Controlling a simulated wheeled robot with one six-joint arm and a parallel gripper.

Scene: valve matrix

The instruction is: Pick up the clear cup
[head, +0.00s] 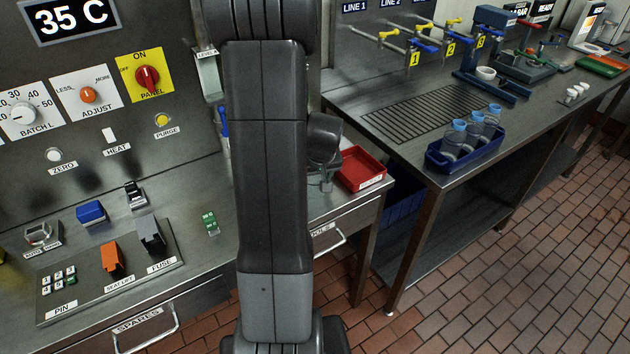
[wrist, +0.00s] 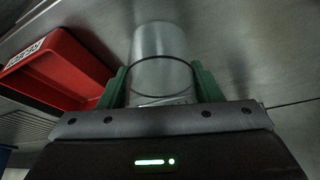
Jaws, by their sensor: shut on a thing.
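The clear cup (wrist: 160,62) stands between the green fingers of my gripper (wrist: 162,88) in the wrist view. It is a see-through cylinder with a dark rim line. The fingers are shut on it, one on each side. In the head view my own arm fills the middle, and neither the cup nor the fingertips can be made out clearly behind it. Whether the cup touches the steel surface below it cannot be told.
A red tray (wrist: 62,68) lies just left of the cup; it also shows in the head view (head: 361,169). A control panel (head: 100,130) rises at left.

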